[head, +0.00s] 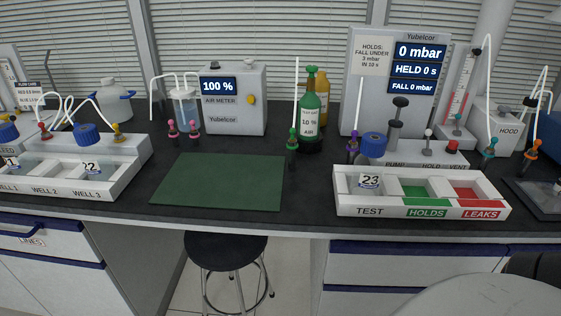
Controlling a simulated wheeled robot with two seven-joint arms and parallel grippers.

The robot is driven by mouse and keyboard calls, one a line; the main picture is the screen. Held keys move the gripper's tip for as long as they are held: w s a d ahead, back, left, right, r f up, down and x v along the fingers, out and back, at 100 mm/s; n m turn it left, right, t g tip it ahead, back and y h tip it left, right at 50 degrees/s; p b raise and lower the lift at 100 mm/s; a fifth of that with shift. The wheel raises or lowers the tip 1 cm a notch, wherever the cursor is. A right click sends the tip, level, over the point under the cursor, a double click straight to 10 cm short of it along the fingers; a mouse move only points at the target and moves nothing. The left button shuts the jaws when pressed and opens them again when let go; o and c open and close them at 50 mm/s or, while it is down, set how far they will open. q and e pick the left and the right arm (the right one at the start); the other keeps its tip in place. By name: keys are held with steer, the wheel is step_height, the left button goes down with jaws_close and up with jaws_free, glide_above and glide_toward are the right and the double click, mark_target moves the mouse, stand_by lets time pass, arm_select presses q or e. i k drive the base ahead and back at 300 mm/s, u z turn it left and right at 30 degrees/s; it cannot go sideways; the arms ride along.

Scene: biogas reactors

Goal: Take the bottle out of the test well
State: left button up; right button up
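A bottle with a blue screw cap (374,146) and a label reading 23 (370,181) stands in the TEST well, the left compartment of a white tray (430,211) on the right of the bench. Its lower part sits inside the compartment. The green HOLDS compartment (418,191) and the red LEAKS compartment (474,193) beside it look empty. A purple connector (353,144) stands close to the left of the cap; I cannot tell whether it touches the bottle.
A gauge panel (393,82) reading 0 mbar stands behind the tray, with PUMP, HOLD and VENT controls. A bare green mat (218,182) lies mid-bench. A white well rack (65,180) with a bottle labelled 22 stands left. A stool (226,250) stands in front.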

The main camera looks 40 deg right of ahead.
mark_target(367, 173)
steer(key=u, duration=0.9)
steer(key=i, duration=1.1)
steer(key=z, duration=3.35)
